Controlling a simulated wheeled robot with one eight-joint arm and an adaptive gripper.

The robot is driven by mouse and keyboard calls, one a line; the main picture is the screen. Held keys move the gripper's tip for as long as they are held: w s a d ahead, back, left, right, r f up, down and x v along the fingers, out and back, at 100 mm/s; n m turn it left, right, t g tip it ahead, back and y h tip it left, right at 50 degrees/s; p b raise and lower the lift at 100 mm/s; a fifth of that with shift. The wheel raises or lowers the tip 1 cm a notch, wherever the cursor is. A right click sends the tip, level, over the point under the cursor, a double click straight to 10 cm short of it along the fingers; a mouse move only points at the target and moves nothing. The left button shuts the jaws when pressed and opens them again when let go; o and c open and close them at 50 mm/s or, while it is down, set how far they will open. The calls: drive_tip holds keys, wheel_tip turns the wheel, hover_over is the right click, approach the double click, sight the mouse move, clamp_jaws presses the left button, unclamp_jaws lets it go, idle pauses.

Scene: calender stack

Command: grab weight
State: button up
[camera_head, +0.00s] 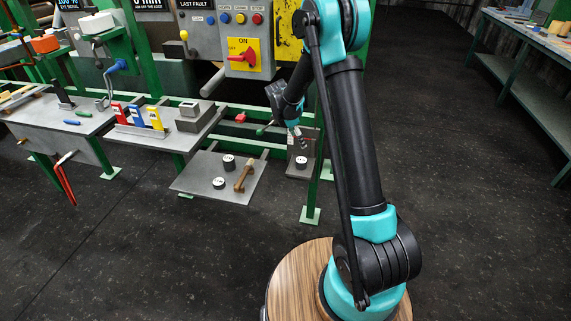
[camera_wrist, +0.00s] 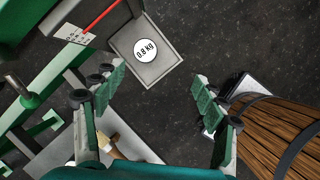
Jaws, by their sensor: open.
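A dark round weight with a white top marked 0.8 kg (camera_wrist: 147,50) sits on a small grey tray (camera_wrist: 128,41) in the wrist view, beyond my fingertips. In the head view, a weight (camera_head: 301,162) stands on a small grey plate below my gripper (camera_head: 298,138). My gripper also shows in the wrist view (camera_wrist: 158,82), with its green-padded fingers apart and nothing between them. Two more dark weights with white tops, one at the back (camera_head: 228,162) and one in front (camera_head: 218,183), stand on a low grey shelf to the left.
A wooden-handled tool (camera_head: 243,176) lies on the low grey shelf (camera_head: 200,178). Green frame posts stand beside the small plate. A control panel with a red switch (camera_head: 243,56) is above. A workbench (camera_head: 530,45) stands at the far right. The dark floor between is clear.

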drive_tip(key=w+a+f+n, duration=0.1)
drive_tip(key=w+a, duration=0.1)
approach(301, 160)
drive_tip(key=x, duration=0.5)
drive_tip(key=shift+s+d+f, duration=0.15)
drive_tip(key=shift+s, duration=0.05)
drive_tip(key=shift+x, duration=2.65)
drive_tip(key=shift+w, duration=0.15)
drive_tip(key=shift+c, duration=0.2)
clamp_jaws()
